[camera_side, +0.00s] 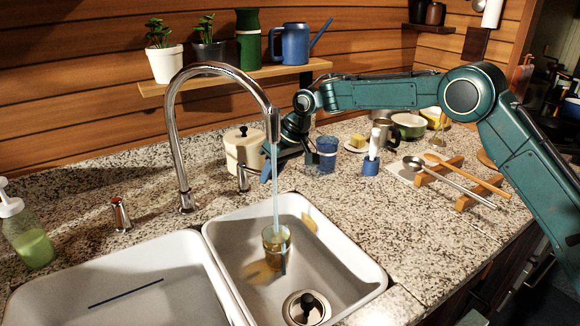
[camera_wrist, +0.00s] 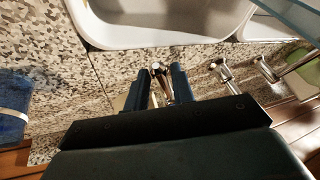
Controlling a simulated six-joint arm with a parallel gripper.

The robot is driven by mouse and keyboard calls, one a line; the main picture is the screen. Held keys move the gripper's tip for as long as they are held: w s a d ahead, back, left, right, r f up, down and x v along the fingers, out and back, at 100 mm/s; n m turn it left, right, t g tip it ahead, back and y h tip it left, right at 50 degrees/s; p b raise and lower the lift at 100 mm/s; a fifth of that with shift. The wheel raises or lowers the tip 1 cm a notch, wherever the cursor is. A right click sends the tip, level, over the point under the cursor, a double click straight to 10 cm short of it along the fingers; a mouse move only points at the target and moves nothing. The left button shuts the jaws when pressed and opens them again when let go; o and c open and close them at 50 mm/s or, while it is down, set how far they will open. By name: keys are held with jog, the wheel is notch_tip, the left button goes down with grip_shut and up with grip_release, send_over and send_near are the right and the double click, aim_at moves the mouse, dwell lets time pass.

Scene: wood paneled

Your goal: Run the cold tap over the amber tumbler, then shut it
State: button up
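The amber tumbler (camera_side: 276,240) stands upright in the right sink basin, under a stream of water (camera_side: 275,185) falling from the chrome spout (camera_side: 272,125). The stream enters the tumbler; its fill level is hard to tell. The chrome cold tap handle (camera_side: 243,176) stands right of the spout's base. My gripper (camera_side: 266,165) is down beside this handle. In the wrist view my gripper's fingers (camera_wrist: 160,88) are apart, with the chrome handle (camera_wrist: 157,72) between them. I see no clear grip on it. A red-marked tap (camera_side: 121,215) stands left of the spout.
A cream lidded pot (camera_side: 244,150) stands just behind the cold handle. A shelf (camera_side: 240,76) with plants and a watering can (camera_side: 295,45) hangs behind. The right counter front is clear.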

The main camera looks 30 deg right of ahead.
grip_shut()
jog(key=shift+a, duration=0.15)
jog(key=shift+s+a+m+t+h, duration=0.2)
jog(key=shift+a+m+h, duration=0.1)
jog(key=shift+a+m, duration=0.4)
jog(key=shift+s+a+m+t+h, duration=0.1)
jog(key=shift+a+m+t+h, duration=0.15)
jog(key=shift+a+m, duration=0.4)
jog(key=shift+d+r, duration=0.1)
jog(key=shift+d, duration=0.1)
jog(key=shift+o, duration=1.8)
grip_release()
jog(key=s+d+r, duration=0.1)
jog(key=s+d, duration=0.5)
jog(key=s, duration=0.4)
jog(key=shift+s+d, duration=0.2)
jog(key=shift+s, duration=0.2)
